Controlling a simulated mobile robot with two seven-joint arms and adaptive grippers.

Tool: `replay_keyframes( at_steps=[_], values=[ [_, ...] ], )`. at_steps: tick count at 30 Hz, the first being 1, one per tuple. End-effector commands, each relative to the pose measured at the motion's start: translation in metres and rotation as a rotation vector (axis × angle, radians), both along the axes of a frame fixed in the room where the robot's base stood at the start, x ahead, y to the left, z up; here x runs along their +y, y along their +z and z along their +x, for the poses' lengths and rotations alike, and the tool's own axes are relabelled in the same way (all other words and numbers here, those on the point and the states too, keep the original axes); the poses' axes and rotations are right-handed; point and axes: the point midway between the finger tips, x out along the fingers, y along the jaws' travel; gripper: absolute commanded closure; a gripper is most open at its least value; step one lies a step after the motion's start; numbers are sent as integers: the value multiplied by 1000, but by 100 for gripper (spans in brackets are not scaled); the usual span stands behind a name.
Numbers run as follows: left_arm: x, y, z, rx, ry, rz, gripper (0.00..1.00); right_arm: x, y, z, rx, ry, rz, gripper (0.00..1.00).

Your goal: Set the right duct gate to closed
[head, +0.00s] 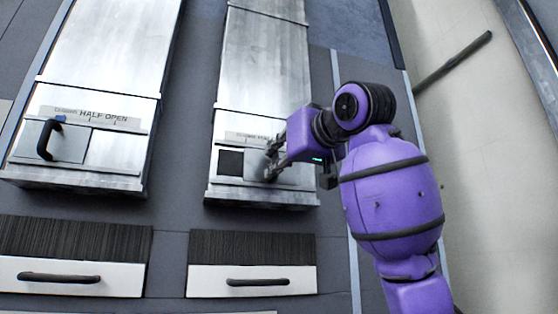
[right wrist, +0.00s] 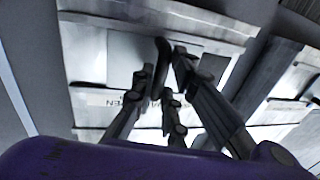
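The right duct (head: 265,75) has a gate plate (head: 256,166) at its lower front, with a dark square opening (head: 230,162) showing left of it. A label strip (head: 243,136) above the gate is partly covered by my right gripper. My right gripper (head: 270,162) is at the gate's handle. In the right wrist view the dark upright handle (right wrist: 162,62) stands between the fingers of my right gripper (right wrist: 165,82). Whether both fingers press on it is unclear. My left gripper is out of view.
The left duct (head: 105,45) has its own gate with a black handle (head: 46,140) and a label reading HALF OPEN. Below are two drawers with dark bar handles (head: 58,277) (head: 257,282). A pale floor strip (head: 460,150) lies at right.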

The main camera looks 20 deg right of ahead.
Motion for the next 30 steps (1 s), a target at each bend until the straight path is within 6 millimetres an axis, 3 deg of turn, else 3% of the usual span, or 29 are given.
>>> replay_keyframes(
  at_steps=[13, 24, 30],
  values=[
    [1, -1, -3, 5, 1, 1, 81, 3, 0, 0, 0, 1, -1, 100],
    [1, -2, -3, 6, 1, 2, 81, 63, 1, -3, -2, 4, -1, 100],
    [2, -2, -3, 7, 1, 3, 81, 66, 1, -4, -3, 5, -1, 100]
  ],
)
